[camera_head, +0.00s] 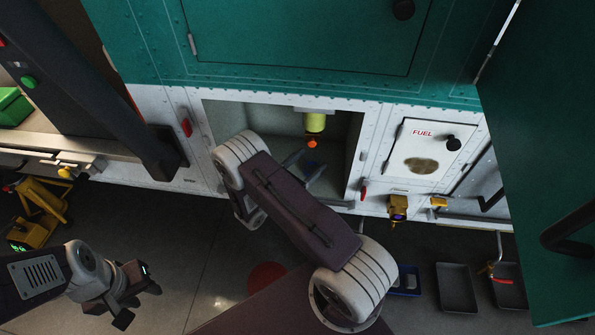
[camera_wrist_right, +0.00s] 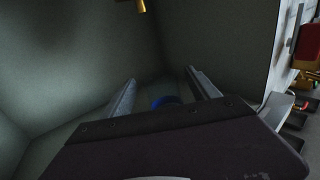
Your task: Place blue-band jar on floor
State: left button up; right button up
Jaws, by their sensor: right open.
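A small blue rounded piece (camera_wrist_right: 165,101), possibly the band of the jar, shows low between the fingers of my right gripper (camera_wrist_right: 163,86) in the right wrist view. The rest of it is hidden behind the gripper body. My right gripper is open inside a grey recess, and in the head view (camera_head: 305,165) its fingers are partly hidden by my arm. I cannot tell if the fingers touch the blue piece. My left gripper (camera_head: 137,297) is open and empty above the floor at the lower left.
A yellow-green cylinder with an orange end (camera_head: 315,122) hangs in the recess (camera_head: 228,120). The fuel panel (camera_head: 420,147) is to its right. Trays (camera_head: 457,288) and a red floor disc (camera_head: 267,278) lie below. A yellow wheeled device (camera_head: 40,210) stands left; floor between is clear.

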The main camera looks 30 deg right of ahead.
jog(key=b+v, duration=0.1)
jog(key=v, duration=0.9)
jog(key=shift+a, duration=0.15)
jog(key=s+a+m+g+y, duration=0.1)
jog(key=s+m+g+y, duration=0.8)
jog(key=s+m+y, duration=0.45)
jog(key=w+a+r+m+t+y, duration=0.2)
jog(key=a+m+t+y, duration=0.2)
jog(key=m, duration=0.4)
jog(key=shift+a+r+t, duration=0.25)
jog(key=shift+a+t, duration=0.35)
jog(key=shift+a, duration=0.55)
